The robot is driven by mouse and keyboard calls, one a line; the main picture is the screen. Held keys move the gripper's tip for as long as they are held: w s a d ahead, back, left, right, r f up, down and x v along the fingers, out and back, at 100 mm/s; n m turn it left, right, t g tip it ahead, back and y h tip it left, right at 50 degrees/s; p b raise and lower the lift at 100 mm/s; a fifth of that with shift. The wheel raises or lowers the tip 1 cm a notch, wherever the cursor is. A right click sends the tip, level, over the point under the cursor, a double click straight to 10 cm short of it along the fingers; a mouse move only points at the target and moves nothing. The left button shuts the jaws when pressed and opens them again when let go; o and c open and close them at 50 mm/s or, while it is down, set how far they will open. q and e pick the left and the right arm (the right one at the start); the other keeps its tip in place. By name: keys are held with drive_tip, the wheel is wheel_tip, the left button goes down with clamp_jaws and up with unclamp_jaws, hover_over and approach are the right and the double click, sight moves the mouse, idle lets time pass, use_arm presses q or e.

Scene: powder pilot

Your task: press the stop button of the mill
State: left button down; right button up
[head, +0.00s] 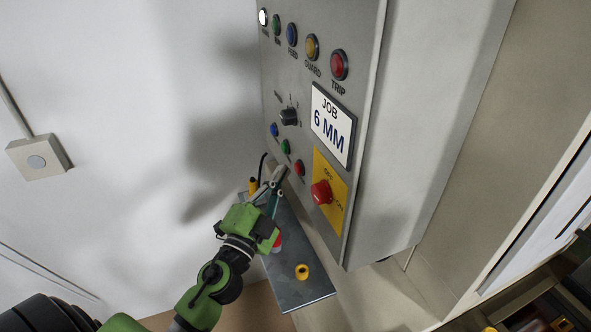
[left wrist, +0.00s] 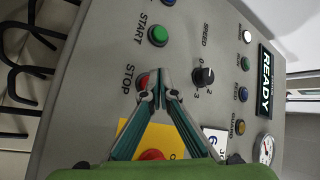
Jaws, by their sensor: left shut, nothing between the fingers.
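The mill's grey control panel (head: 322,190) fills the upper middle of the head view. The red stop button (head: 299,168) sits low on it, in a row with the green start button (head: 285,146) and a blue button (head: 274,129). In the left wrist view the red stop button (left wrist: 142,81) lies beside the STOP label, partly hidden by my fingertips. My left gripper (head: 279,172) is shut and empty, its tips just left of the stop button in the head view. In the left wrist view the tips (left wrist: 154,86) overlap its edge; I cannot tell whether they touch. My right gripper is not in view.
A red rotary switch (head: 321,192) on a yellow plate sits close to the stop button. A speed knob (head: 289,117) is above. A grey shelf (head: 306,292) with a yellow ring (head: 302,271) lies below the panel. A wall box (head: 38,158) is at left.

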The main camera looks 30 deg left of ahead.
use_arm(q)
drive_tip(key=shift+s+a+b, duration=0.65)
drive_tip(key=shift+s+a, duration=0.95)
drive_tip(key=shift+s, duration=0.25)
